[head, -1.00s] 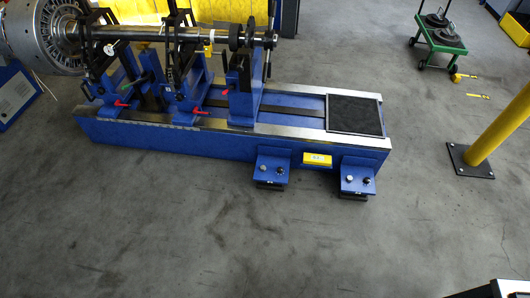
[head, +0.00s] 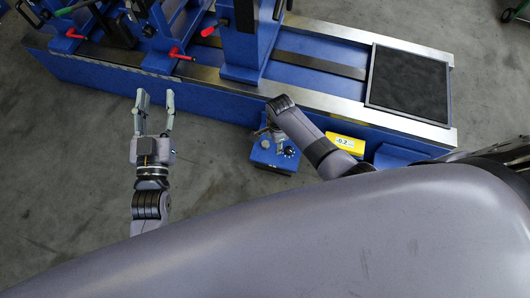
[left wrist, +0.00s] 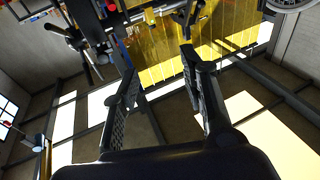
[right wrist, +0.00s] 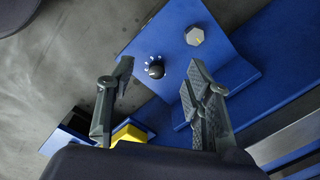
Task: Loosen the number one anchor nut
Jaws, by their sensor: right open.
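The near-side blue anchor bracket (head: 262,157) sits at the foot of the machine bed, partly covered by my right arm. In the right wrist view its top carries a silver hex nut (right wrist: 195,36) with a yellow mark and a black knob (right wrist: 155,70) ringed by white marks. I cannot read which number the bracket bears. My right gripper (right wrist: 158,76) is open and empty above the bracket, its fingers to either side of the knob; the nut lies beyond the right fingertip. My left gripper (head: 154,102) is open and empty over the floor left of the bracket.
The blue machine bed (head: 110,83) runs along behind both grippers, with red-handled supports (head: 178,53) and a black mat (head: 408,83) on it. A yellow display (head: 346,144) reading about 0.2 sits right of the bracket. A second blue bracket (head: 398,155) is partly hidden. Floor at left is clear.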

